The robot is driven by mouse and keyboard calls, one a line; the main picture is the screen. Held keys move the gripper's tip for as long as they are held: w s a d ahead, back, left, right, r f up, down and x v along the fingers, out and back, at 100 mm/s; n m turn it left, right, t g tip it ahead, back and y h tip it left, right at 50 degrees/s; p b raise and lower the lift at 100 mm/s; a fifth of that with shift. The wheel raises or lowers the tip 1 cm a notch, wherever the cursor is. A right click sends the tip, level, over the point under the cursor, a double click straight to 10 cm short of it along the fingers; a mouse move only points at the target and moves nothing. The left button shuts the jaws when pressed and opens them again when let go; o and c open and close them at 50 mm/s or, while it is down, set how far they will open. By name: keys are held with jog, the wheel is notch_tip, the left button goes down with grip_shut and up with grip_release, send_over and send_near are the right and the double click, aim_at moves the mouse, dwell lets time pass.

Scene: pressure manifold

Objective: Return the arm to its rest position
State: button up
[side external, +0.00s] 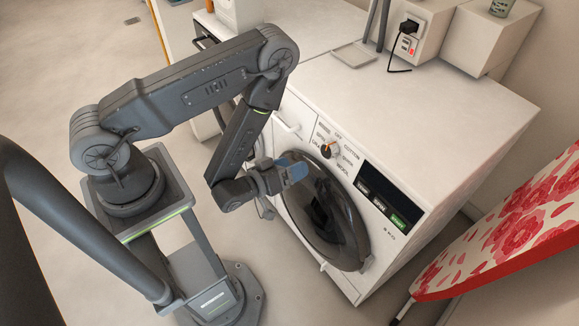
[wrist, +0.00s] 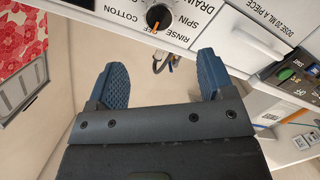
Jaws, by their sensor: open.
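My gripper (side external: 291,170) is in front of the upper left part of the washing machine's front, by the round door. In the wrist view its two blue fingertips (wrist: 160,78) stand wide apart with nothing between them. The arm is bent, with its elbow high and its wrist low. The white washing machine (side external: 420,100) has a dark round door (side external: 335,225) that looks shut. Its selector knob (side external: 327,151) has an orange mark and sits just above the gripper; the knob also shows at the top of the wrist view (wrist: 158,16).
An ironing board (side external: 510,225) with a red floral cover stands at the right. A socket box (side external: 408,35) with a black plug is on the back wall. A detergent drawer (side external: 293,118) is left of the knob. Open floor (side external: 60,60) lies at the upper left.

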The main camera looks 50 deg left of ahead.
jog(key=shift+s, duration=0.1)
jog(key=w+r+m+g, duration=0.1)
jog(key=w+r+g, duration=0.25)
jog(key=r, duration=0.55)
jog(key=w+r+m+g, duration=0.2)
jog(key=w+r, duration=0.2)
jog(key=r, duration=0.4)
jog(key=s+a+r+m+g, duration=0.1)
jog(key=s+r+m+g, duration=0.1)
jog(key=s+r, duration=0.5)
jog(key=s+a+r+m+g, duration=0.1)
jog(key=s+r+g, duration=0.2)
jog(key=s+r, duration=0.5)
jog(key=s, duration=0.5)
jog(key=shift+a+m, duration=0.15)
jog(key=shift+m, duration=0.25)
